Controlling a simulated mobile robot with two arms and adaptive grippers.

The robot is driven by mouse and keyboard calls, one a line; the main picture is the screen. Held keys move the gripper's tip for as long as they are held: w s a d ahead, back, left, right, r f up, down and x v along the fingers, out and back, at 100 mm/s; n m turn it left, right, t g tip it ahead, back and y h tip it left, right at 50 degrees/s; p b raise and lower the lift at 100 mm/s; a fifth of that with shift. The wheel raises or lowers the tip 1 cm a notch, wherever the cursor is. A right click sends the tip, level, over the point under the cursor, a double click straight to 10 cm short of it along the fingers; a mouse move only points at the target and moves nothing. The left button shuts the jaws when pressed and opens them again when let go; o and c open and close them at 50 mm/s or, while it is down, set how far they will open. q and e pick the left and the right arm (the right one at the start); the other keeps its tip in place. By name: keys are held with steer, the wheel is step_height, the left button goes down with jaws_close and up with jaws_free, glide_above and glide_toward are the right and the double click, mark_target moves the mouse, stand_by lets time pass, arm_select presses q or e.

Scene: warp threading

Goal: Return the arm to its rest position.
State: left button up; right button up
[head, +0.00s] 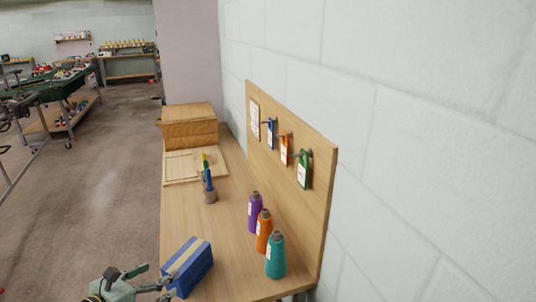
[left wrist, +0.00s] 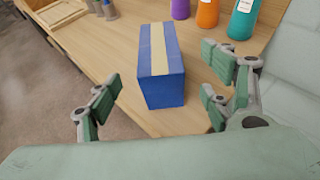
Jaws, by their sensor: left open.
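My left gripper (head: 150,281) comes in at the bottom of the head view, at the near left edge of the wooden table (head: 225,235). In the left wrist view its fingers (left wrist: 165,105) are spread wide with nothing between them. A blue box with a cream stripe (head: 187,266) lies on the table just beyond the fingers. The box also shows in the left wrist view (left wrist: 163,90), ahead of the open fingers; I cannot tell whether a finger touches it. My right gripper is in neither view.
Purple (head: 255,212), orange (head: 263,232) and teal (head: 275,256) spools stand at the table's right side. A pegboard (head: 320,190) with hanging tags rises along the wall. Open floor (head: 90,220) lies left.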

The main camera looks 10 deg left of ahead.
arm_select(q)
steer(key=s+d+f+m+g, duration=0.7)
steer(key=s+d+m, duration=0.4)
steer(key=m, duration=0.8)
steer(key=s+d+f+m+g+y, duration=0.25)
steer(key=s+d+m, duration=0.8)
steer(key=m, duration=0.55)
step_height(320, 180, down, 24)
steer(key=s+a+g, duration=0.1)
steer(key=s+a, duration=0.1)
steer(key=s+a+f+g, duration=0.1)
steer(key=s+a+f, duration=0.2)
steer(key=s+f, duration=1.4)
steer(key=shift+s+f+m, duration=0.3)
steer(key=shift+s+f, duration=0.05)
steer(key=shift+f, duration=0.3)
